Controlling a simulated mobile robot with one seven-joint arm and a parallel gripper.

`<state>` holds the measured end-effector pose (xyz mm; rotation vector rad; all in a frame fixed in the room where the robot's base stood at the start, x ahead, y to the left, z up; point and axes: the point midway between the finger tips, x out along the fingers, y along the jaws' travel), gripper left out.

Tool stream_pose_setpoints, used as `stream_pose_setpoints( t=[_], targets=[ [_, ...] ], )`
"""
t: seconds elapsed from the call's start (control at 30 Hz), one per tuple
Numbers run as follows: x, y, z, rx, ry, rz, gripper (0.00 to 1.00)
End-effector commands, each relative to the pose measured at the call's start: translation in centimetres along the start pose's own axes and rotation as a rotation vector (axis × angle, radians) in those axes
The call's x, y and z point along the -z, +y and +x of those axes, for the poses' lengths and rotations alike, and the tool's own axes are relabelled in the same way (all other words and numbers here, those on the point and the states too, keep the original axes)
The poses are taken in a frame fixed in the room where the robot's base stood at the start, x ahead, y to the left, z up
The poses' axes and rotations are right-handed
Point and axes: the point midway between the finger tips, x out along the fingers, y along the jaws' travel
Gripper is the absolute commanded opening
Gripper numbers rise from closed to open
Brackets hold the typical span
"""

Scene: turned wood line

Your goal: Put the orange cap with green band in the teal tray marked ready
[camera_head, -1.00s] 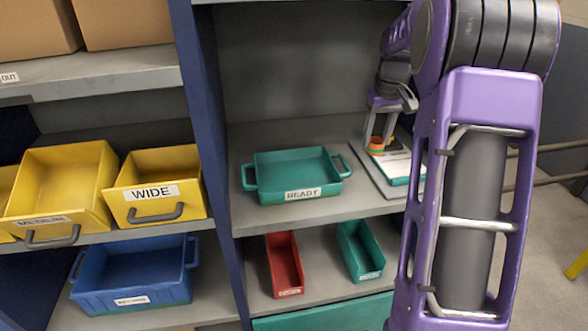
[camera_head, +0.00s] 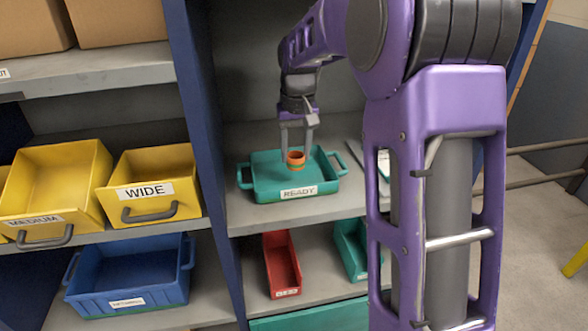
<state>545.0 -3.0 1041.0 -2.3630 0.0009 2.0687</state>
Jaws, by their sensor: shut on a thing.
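The orange cap (camera_head: 296,158) is small and round, and a green band cannot be made out clearly at this size. My gripper (camera_head: 296,150) points down and is shut on the cap. The teal tray (camera_head: 262,190) marked READY stands on the middle shelf, with a handle at each side. The cap is over the inside of the tray. I cannot tell whether it touches the tray floor.
A yellow bin marked WIDE (camera_head: 153,190) and a blue bin (camera_head: 125,280) are left of the blue upright (camera_head: 205,130). A red bin (camera_head: 282,262) and a green bin (camera_head: 350,245) sit on the shelf below. The tray looks otherwise empty.

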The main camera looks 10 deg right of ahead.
Motion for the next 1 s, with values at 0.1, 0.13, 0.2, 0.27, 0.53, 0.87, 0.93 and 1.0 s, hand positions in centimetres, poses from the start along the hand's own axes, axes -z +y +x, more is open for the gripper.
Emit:
stream_pose_setpoints(
  t=[0.1, 0.13, 0.2, 0.27, 0.53, 0.87, 0.93, 1.0],
  targets=[
    [-0.3, 0.0, 1.6, 0.000, -0.003, 0.000, 0.00],
    [-0.4, 0.0, 2.2, 0.001, -0.004, 0.000, 0.00],
    [-0.5, 0.0, 3.4, 0.001, -0.004, 0.000, 0.00],
    [-0.6, 0.0, 4.2, 0.000, -0.003, 0.000, 0.00],
    [-0.7, -0.4, 4.9, 0.000, 0.000, 0.000, 0.00],
    [-0.7, -0.4, 5.1, 0.000, -0.001, -0.001, 0.72],
    [-0.7, -0.4, 5.1, 0.000, -0.001, -0.001, 0.80],
    [-0.7, -0.4, 5.1, 0.000, -0.001, -0.001, 0.80]
  ],
)
